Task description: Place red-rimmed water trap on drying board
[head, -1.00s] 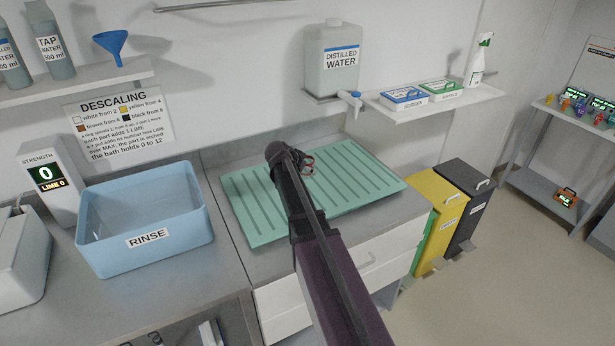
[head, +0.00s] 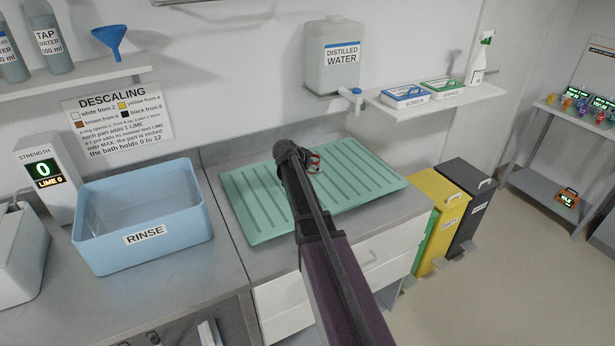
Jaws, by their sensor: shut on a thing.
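The green ribbed drying board (head: 365,182) lies on the grey counter in the middle of the head view. My arm reaches over it from the lower right, and its wrist hides part of the board. My gripper (head: 309,164) is mostly hidden behind the wrist, over the board's back half. It is shut on the red-rimmed water trap (head: 316,160), of which only a small red-edged part shows. I cannot tell whether the trap touches the board.
A blue RINSE tub (head: 146,250) stands left of the board. A distilled water canister (head: 333,75) with a tap is behind it. A shelf with two boxes (head: 403,96) is at the back right. Yellow (head: 440,210) and black bins stand right of the counter.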

